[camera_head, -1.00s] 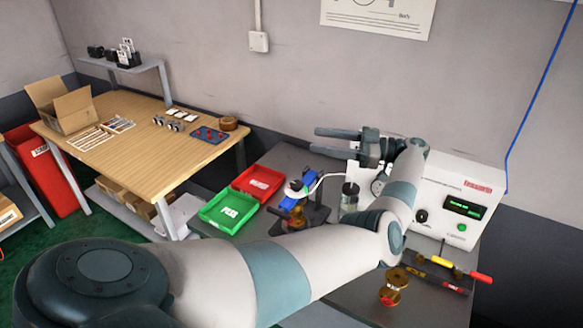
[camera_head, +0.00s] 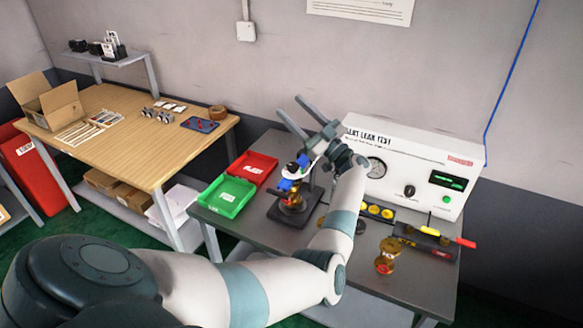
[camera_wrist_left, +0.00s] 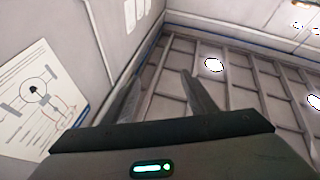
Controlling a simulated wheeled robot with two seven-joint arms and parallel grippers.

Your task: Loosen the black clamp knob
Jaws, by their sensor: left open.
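The clamp fixture stands on the grey bench, with a black base (camera_head: 284,215), a brass part (camera_head: 292,202) and a blue clamp body (camera_head: 287,185). My right gripper is out of view.
Green (camera_head: 228,197) and red (camera_head: 252,168) trays sit left of the fixture. A white leak tester (camera_head: 415,165) stands behind on the right. A brass part (camera_head: 386,256) and a dark tray with tools (camera_head: 425,240) lie at the bench's right.

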